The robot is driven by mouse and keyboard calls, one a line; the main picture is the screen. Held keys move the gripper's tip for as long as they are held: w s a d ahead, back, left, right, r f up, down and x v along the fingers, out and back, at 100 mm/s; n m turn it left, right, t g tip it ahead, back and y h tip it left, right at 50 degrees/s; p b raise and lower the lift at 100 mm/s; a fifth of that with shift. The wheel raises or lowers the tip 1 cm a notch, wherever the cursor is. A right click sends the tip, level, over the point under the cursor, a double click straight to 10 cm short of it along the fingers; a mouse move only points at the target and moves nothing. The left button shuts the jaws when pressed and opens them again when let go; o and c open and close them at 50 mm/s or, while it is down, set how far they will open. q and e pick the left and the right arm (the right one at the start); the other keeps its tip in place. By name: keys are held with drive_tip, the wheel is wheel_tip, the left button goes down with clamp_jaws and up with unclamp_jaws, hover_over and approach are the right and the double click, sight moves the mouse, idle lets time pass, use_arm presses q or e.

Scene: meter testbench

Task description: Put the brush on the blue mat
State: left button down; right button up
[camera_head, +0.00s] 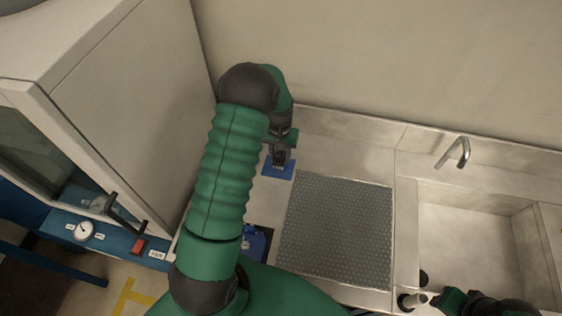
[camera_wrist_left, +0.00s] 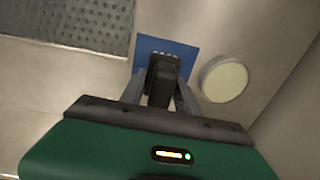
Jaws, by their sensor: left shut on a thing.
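The blue mat (camera_head: 270,174) is a small flat square on the counter near the back wall. It also shows in the left wrist view (camera_wrist_left: 186,47), behind the brush. My left gripper (camera_head: 280,152) is over the mat, with its fingers (camera_wrist_left: 160,92) shut on the dark body of the brush (camera_wrist_left: 163,76). The brush's pale bristle tufts show against the mat. I cannot tell whether the bristles touch it. My right gripper (camera_head: 478,303) is at the bottom right edge, dark and partly cut off; its jaws are unclear.
A grey textured mat (camera_head: 337,232) lies right of the blue mat. A sink (camera_head: 480,235) with a tap (camera_head: 458,152) is farther right. A round pale object (camera_wrist_left: 224,80) stands beside the blue mat. A large cabinet (camera_head: 125,110) rises on the left.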

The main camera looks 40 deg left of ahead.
sight(278, 159)
use_arm(q)
drive_tip(key=f+b, duration=0.1)
drive_tip(key=a+f+b, duration=0.1)
drive_tip(key=f+b, duration=0.1)
drive_tip(key=shift+s+f, duration=0.2)
drive_tip(key=shift+f, duration=0.05)
drive_tip(key=shift+s+d+r, duration=0.1)
drive_tip(key=shift+d+r, duration=0.05)
drive_tip(key=shift+r, duration=0.05)
drive_tip(key=shift+d+r, duration=0.1)
drive_tip(key=shift+d, duration=0.15)
drive_tip(key=c, duration=1.1)
unclamp_jaws()
drive_tip(key=shift+w, duration=0.3)
drive_tip(key=shift+o, duration=1)
drive_tip(key=shift+s, duration=0.15)
drive_tip(key=shift+a, duration=0.2)
